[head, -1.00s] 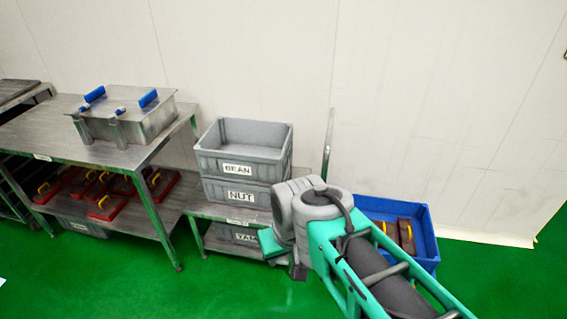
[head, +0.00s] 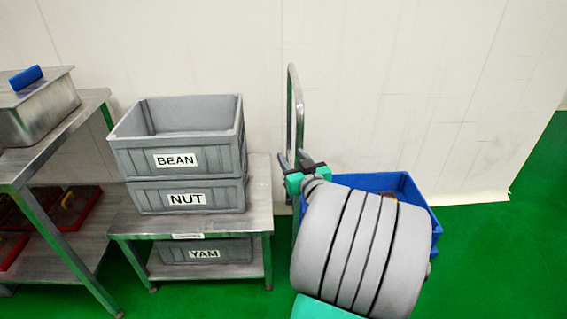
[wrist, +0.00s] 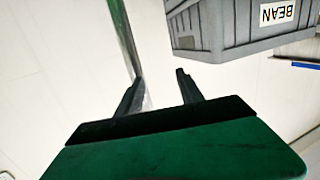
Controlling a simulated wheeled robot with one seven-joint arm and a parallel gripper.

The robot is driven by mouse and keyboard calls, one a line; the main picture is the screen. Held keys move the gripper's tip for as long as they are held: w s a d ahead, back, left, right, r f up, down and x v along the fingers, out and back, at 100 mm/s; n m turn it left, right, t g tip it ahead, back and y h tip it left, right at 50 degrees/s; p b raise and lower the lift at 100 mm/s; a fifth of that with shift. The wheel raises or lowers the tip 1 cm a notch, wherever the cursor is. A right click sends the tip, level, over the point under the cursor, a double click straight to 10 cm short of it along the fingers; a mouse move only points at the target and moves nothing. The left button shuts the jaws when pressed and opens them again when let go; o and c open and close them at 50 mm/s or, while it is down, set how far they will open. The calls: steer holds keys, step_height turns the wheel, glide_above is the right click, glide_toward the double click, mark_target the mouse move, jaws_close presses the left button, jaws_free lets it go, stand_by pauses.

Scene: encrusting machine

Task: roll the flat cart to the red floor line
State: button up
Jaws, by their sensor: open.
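The flat cart's upright metal handle (head: 297,110) stands against the white wall in the head view. It also shows in the wrist view (wrist: 127,38), running down toward the left finger. The cart's deck is hidden behind my arm and a blue crate (head: 437,218). My gripper (head: 294,158) is open, with its fingers up close to the handle's lower part. In the wrist view my gripper (wrist: 159,76) has nothing clearly between its fingers. I cannot tell whether a finger touches the handle. No red floor line shows in any view.
Left of the handle, a low steel table (head: 262,200) bears grey crates marked BEAN (head: 130,152) and NUT (head: 155,198). A YAM crate (head: 235,251) sits on its lower shelf. A taller steel table (head: 98,102) stands farther left. Green floor (head: 500,260) is clear at right.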

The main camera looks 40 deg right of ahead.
mark_target(297, 141)
steer(key=w+d+m+h, duration=0.1)
steer(key=w+d, duration=0.5)
steer(key=shift+d+h, duration=0.15)
steer(key=shift+h, duration=0.25)
steer(key=shift+c, duration=0.2)
jaws_close()
steer(key=shift+s, duration=0.1)
stand_by(1.0)
